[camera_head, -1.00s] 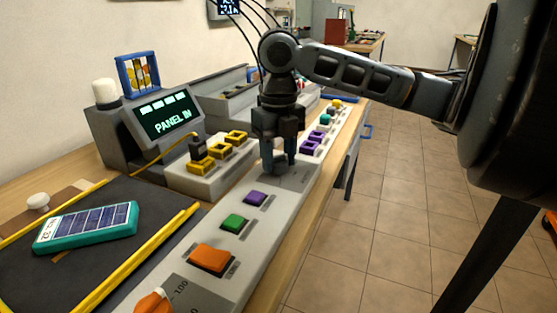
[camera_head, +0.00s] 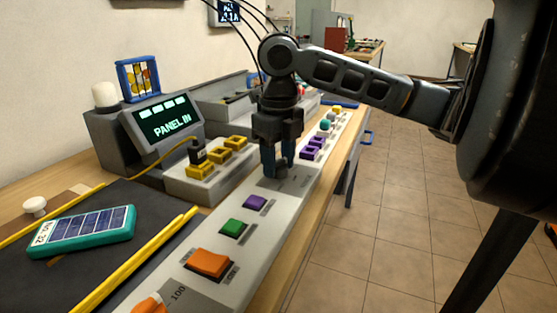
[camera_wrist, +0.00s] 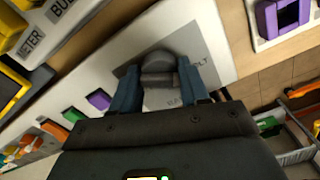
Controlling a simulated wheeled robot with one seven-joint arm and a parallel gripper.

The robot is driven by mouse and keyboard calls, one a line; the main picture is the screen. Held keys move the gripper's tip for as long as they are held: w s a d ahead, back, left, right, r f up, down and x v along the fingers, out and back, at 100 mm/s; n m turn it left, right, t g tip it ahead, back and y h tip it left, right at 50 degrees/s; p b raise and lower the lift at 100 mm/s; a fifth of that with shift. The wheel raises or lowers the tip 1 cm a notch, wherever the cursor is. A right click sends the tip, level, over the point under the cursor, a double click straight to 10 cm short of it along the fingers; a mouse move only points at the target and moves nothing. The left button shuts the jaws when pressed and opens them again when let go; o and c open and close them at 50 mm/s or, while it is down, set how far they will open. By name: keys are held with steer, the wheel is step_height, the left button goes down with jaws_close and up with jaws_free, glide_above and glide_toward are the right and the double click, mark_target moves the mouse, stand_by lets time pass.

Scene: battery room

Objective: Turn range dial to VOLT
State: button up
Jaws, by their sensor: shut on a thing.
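The range dial (camera_wrist: 158,68) is a dark grey round knob on a grey label plate (camera_wrist: 205,50) of the long white control panel. In the wrist view my gripper (camera_wrist: 158,85) points down with its blue fingers on both sides of the dial, shut on it. In the head view my gripper (camera_head: 278,172) is over the panel (camera_head: 235,262), and the dial is mostly hidden between the fingers. I cannot read where the dial points.
Purple (camera_head: 255,202), green (camera_head: 233,228) and orange (camera_head: 209,262) buttons line the panel in front of the gripper. Purple sockets (camera_head: 312,148) are behind it. A "PANEL IN" screen (camera_head: 165,119), yellow sockets (camera_head: 228,147) and a teal battery pack (camera_head: 82,231) are left. Open floor is right.

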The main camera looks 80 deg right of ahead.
mark_target(278, 160)
steer(key=o, duration=1)
steer(key=shift+r, duration=0.1)
step_height(278, 160, up, 8)
steer(key=shift+f+p, duration=0.15)
steer(key=shift+p, duration=0.45)
